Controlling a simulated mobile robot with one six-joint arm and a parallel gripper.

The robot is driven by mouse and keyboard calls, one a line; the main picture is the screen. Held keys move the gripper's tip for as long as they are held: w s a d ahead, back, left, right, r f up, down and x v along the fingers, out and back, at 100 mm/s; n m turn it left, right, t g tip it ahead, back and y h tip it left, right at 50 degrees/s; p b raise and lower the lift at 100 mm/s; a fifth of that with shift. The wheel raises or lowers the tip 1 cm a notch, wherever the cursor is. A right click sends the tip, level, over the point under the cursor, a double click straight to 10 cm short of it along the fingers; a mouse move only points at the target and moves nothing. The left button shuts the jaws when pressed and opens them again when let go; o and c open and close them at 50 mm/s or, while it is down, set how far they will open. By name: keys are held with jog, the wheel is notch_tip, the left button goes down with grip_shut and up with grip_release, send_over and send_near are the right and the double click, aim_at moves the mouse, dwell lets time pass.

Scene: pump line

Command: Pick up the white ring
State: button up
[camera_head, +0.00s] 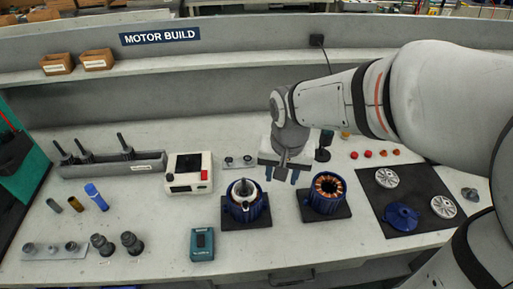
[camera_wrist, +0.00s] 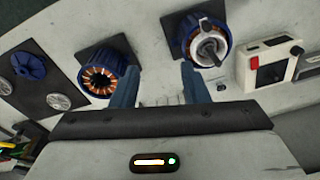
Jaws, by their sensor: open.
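A pale, white-looking ring (camera_wrist: 196,52) shows around the top of a blue motor housing (camera_head: 245,209) with a metal shaft standing in it. I cannot tell whether this ring is a separate part. The housing stands on a black square pad and also shows at the top of the wrist view. My gripper (camera_head: 282,175) is open and empty, pointing down above the table, behind and to the right of that housing. In the wrist view the two blue fingers (camera_wrist: 160,72) stand apart with nothing between them.
A second blue housing with copper windings (camera_head: 327,193) stands close on the right. Farther right, a black mat (camera_head: 414,188) holds silver discs and a blue cover. A white-and-black device (camera_head: 189,174) and a teal box (camera_head: 202,245) stand to the left. The front middle is clear.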

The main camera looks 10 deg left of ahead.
jog(key=g, duration=0.1)
send_over(245, 203)
jog(key=f, duration=0.4)
jog(key=shift+w+d+f, duration=0.2)
jog(key=shift+d+f, duration=0.15)
jog(key=shift+d, duration=0.05)
jog(key=shift+s+a+f+p, duration=0.1)
jog(key=shift+f+p, duration=0.15)
jog(key=shift+f, duration=1.05)
jog(key=shift+a+f+p, duration=0.15)
jog(key=shift+f+p, duration=0.05)
jog(key=shift+f, duration=1.05)
jog(key=shift+s+a+f+p, duration=0.1)
jog(key=shift+f+p, duration=0.15)
jog(key=shift+f, duration=1.05)
jog(key=shift+c, duration=0.5)
grip_shut()
